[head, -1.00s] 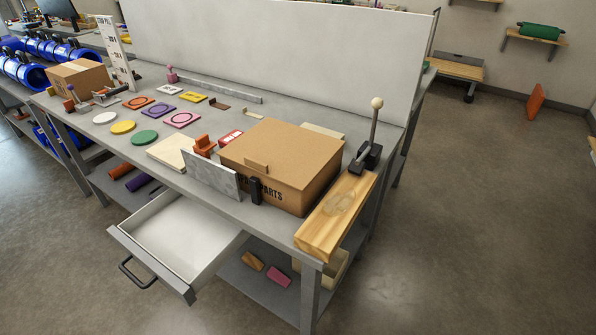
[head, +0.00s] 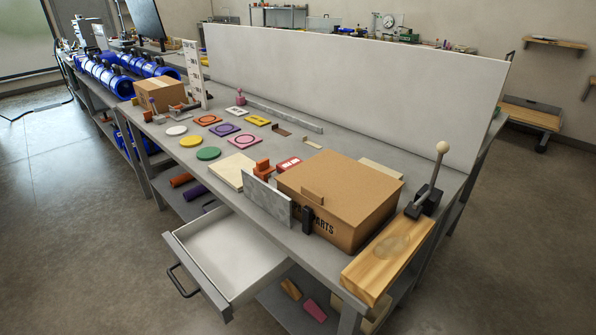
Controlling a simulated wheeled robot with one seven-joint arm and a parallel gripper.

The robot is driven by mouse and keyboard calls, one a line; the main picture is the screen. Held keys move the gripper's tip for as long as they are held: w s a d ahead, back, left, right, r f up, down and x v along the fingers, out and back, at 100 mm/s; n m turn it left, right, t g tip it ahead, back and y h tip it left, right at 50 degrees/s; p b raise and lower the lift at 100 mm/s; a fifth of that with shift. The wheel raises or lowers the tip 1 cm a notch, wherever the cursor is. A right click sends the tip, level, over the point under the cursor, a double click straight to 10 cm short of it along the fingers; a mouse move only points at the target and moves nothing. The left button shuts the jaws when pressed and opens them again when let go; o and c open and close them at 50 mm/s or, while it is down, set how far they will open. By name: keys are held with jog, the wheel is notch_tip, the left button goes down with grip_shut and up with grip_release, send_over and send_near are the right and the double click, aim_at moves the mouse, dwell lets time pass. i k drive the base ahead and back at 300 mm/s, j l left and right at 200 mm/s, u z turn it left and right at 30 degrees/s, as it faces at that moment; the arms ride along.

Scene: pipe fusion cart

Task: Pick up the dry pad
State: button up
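No label that I can read marks a dry pad, so I cannot tell which thing it is. A flat cream square (head: 233,171) lies on the grey workbench (head: 225,213), left of an upright grey plate (head: 266,199). Flat round discs lie left of it: white (head: 176,130), yellow (head: 191,141) and green (head: 208,154). Behind them are flat square pieces: orange (head: 208,120), purple (head: 224,129), pink (head: 245,141) and yellow (head: 257,121). On the lower shelf lie an orange-brown block (head: 291,289) and a pink block (head: 314,310). My gripper is not in view.
An empty white drawer (head: 232,258) stands open at the front. A closed cardboard parts box (head: 340,195) and a wooden block with a lever (head: 385,262) fill the bench's right end. A tall white panel (head: 350,85) runs along the back. Floor is clear at the left.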

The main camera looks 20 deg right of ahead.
aim_at(282, 166)
jog(key=i+j+u, duration=0.4)
jog(key=i, duration=0.2)
jog(key=i+u, duration=0.4)
jog(key=i, duration=0.15)
